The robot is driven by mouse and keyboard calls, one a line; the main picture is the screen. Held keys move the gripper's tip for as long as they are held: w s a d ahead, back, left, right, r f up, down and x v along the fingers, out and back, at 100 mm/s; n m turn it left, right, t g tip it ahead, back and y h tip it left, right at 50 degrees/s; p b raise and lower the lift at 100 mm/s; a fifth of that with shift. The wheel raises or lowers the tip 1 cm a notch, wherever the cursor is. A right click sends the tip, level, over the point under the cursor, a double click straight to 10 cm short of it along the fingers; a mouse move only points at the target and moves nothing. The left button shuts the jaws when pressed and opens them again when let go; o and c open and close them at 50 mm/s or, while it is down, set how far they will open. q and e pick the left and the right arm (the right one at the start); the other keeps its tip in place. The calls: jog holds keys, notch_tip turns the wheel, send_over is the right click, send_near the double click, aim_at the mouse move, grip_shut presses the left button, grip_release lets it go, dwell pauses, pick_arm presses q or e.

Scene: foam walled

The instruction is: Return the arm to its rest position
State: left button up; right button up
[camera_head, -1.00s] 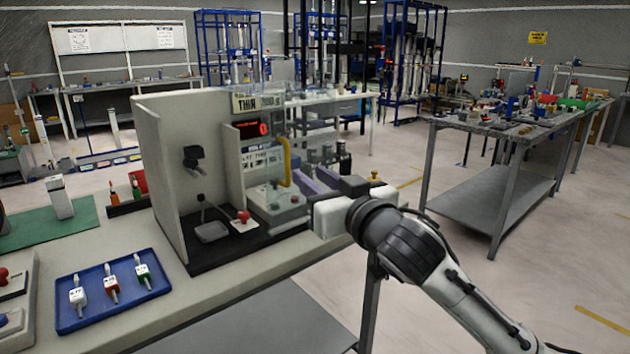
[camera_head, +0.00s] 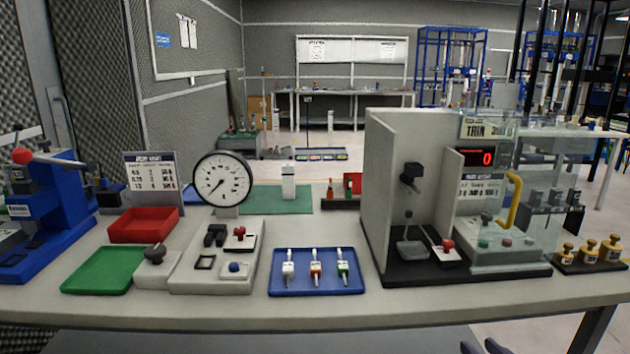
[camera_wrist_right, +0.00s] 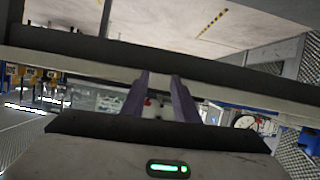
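My right gripper (camera_head: 484,347) shows only as two purple fingertips at the bottom edge of the head view, in front of the table's front edge. In the right wrist view its two purple fingers (camera_wrist_right: 160,103) stand apart with a gap between them. No held object shows in that gap; the small red and white shapes there look like things farther off. The rest of the right arm is out of the head view. My left gripper is in neither view now.
The workbench (camera_head: 330,306) spans the head view. Near its front edge are a blue tray (camera_head: 318,287) with three small items, a dial gauge (camera_head: 222,180), a green tray (camera_head: 104,270), and a grey-walled booth (camera_head: 389,185). Brass weights (camera_head: 588,252) stand at the right end.

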jog(key=s+a+f+g+y, duration=0.1)
jog(key=s+a+f, duration=0.4)
jog(key=s+f, duration=0.2)
jog(key=s+a+f+n+g+y, duration=0.1)
jog(key=s+a+f+g, duration=0.1)
jog(key=s+a+f, duration=0.3)
jog(key=s+a+f+g+y+p, duration=0.1)
jog(key=s+a+f+g, duration=0.1)
jog(key=s+a+f, duration=0.3)
jog(key=s+f, duration=0.4)
jog(key=f, duration=0.3)
jog(key=shift+f+n, duration=0.15)
jog(key=shift+n, duration=0.25)
jog(key=shift+d, duration=0.1)
